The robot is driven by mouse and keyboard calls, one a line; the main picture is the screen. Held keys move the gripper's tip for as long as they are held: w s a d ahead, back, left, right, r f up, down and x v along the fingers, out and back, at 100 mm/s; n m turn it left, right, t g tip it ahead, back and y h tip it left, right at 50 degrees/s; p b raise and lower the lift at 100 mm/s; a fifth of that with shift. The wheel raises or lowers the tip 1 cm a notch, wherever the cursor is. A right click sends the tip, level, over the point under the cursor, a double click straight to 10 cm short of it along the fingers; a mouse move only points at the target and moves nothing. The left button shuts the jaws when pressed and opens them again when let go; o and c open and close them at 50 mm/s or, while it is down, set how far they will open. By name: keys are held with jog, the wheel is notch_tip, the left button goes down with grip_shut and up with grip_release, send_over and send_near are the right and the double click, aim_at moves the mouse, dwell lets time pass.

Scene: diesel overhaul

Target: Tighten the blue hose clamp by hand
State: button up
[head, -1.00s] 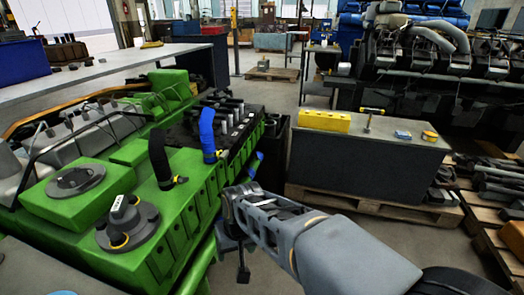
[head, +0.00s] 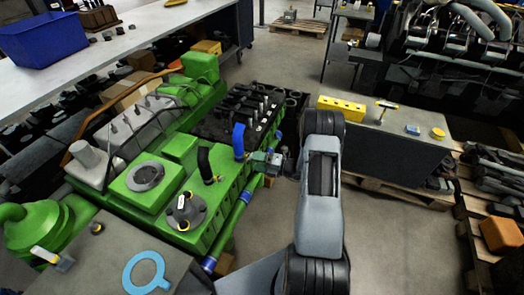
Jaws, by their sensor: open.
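The blue hose (head: 239,139) stands upright on the green engine (head: 205,235), bent at its top. A small clamp with a yellow part (head: 248,156) sits at its foot; its details are too small to make out. A black hose (head: 204,163) with a similar yellow-marked clamp (head: 213,180) stands to its left. My gripper (head: 273,161) is just right of the blue hose's foot, at the engine's side, pointing left. It is open and seems to hold nothing. The fingers are small and partly lost against the engine, so I cannot tell whether they touch the clamp.
A grey bench (head: 388,150) at right carries a yellow block (head: 341,105), a hammer-like tool (head: 385,108) and small items. A blue bin (head: 42,42) stands on the left bench. A light blue ring (head: 147,273) lies in front.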

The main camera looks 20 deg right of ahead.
jog(key=shift+w+a+f+n+t+h+b, duration=0.2)
jog(key=shift+w+n+b, duration=0.45)
jog(key=shift+n+b, duration=5.1)
jog(key=shift+w+a+r+n+t+h+b, duration=0.15)
jog(key=shift+w+a+n+t+b, duration=0.35)
jog(key=shift+n+b, duration=5.3)
jog(key=shift+w+a+f+n+t+h+b, duration=0.15)
jog(key=shift+w+n+b, duration=0.65)
jog(key=shift+n+b, duration=4.95)
